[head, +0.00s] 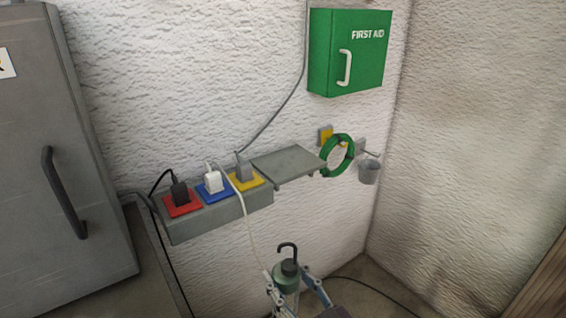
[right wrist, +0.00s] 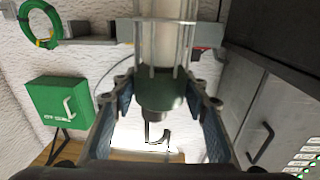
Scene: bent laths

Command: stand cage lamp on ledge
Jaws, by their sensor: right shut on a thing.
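The cage lamp (head: 289,270) has a dark green cap with a black hook on top and stands about upright in my right gripper (head: 287,279), low in the head view. In the right wrist view, which is upside down, its green cap (right wrist: 160,92), clear caged tube and hook show between the two fingers. My right gripper is shut on the lamp. The ledge (head: 290,164) is a flat, bare grey shelf on the wall, above and behind the lamp in the head view. The lamp is apart from it. My left gripper is out of view.
Left of the ledge, a grey socket box (head: 222,211) holds several plugs with cables; a white cable (head: 245,220) hangs toward the lamp. A green hose coil (head: 337,155) and a small grey bucket (head: 369,172) hang right of it. A green first aid box (head: 348,52) is above.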

